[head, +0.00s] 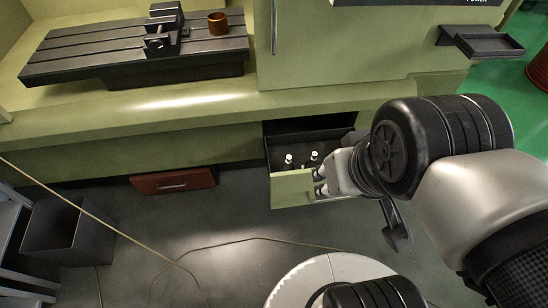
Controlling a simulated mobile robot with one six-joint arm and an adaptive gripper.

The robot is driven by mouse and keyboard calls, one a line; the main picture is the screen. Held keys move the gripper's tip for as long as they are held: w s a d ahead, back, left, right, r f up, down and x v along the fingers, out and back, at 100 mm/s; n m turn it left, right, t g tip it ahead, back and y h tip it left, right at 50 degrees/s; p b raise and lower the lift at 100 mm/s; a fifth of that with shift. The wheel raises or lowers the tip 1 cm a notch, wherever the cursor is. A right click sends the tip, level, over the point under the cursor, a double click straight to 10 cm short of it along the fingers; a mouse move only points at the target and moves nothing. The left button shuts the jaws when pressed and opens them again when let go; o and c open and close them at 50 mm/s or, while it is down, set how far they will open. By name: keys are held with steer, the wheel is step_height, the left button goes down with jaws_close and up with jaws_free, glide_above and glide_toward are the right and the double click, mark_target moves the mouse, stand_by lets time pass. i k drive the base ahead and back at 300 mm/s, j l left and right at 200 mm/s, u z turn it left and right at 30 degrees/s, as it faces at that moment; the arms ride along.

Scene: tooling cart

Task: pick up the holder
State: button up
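Two small upright pieces with pale tops stand in the open drawer (294,187), a left one (288,160) and a right one (314,156). They look like tool holders, but their lower parts are dark and hard to make out. I cannot tell which one the task means. My gripper (320,181) comes in from the right, at the right end of the drawer front, close to the right piece. Its two fingertips look apart, with nothing seen between them. The gripper and wrist hide the drawer's right side.
The green machine bed (200,107) overhangs behind the drawer. A slotted table (100,55) on it carries a vise (160,35) and a brown ring (217,24). A red drawer (172,181), a dark bin (68,238) and a floor cable (240,239) are lower left.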

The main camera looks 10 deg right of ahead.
mark_target(288, 166)
steer(key=i+j+z, duration=0.3)
steer(key=j+z, duration=0.3)
steer(key=i+j+z, duration=0.1)
steer(key=j+z, duration=0.2)
steer(key=j, duration=0.25)
steer(key=i+j+z, duration=0.1)
steer(key=j+z, duration=0.2)
steer(key=j, duration=0.1)
